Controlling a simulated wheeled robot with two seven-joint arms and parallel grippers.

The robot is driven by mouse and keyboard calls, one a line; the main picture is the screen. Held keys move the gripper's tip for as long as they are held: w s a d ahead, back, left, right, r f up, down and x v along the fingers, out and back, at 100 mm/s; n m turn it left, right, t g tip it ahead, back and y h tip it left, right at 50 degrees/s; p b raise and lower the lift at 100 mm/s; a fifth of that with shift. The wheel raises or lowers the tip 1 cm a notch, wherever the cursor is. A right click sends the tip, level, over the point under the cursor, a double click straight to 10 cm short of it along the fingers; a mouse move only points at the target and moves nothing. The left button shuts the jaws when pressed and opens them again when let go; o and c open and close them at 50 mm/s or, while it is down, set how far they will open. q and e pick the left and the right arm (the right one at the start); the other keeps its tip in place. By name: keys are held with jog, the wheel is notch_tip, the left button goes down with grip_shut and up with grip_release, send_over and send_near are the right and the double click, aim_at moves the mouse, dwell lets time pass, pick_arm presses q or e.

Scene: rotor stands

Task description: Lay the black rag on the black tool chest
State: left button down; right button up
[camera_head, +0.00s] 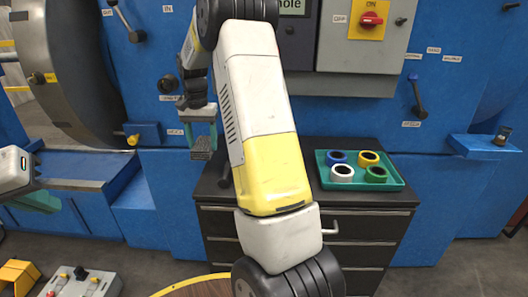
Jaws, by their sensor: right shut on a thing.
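The black tool chest (360,225) stands against the blue machine, right of the middle, with its drawers facing me. My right arm crosses in front of its left part and hides some of its top. My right gripper (203,138), with green fingers, hangs at the upper left of the chest. It is shut on a small dark textured piece, seemingly the black rag (202,152), above and near the chest's left edge. My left gripper (40,202) is at the left edge, partly cut off; its finger gap is not clear.
A green tray (321,168) with several coloured rings takes up the right part of the chest top. Levers and a grey control box (355,80) stick out behind. A grey button box (85,284) sits at lower left.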

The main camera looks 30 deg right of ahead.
jog(key=s+d, duration=0.2)
jog(key=d, duration=0.2)
jog(key=s+d+f, duration=0.1)
jog(key=s+d, duration=0.1)
jog(key=d, duration=0.3)
jog(key=s+d, duration=0.2)
jog(key=d, duration=0.2)
jog(key=shift+d+f, duration=0.2)
jog(key=shift+d, duration=0.15)
jog(key=shift+d+f, duration=0.1)
jog(key=shift+f, duration=1.65)
jog(key=o, duration=1.5)
jog(key=shift+f, duration=0.15)
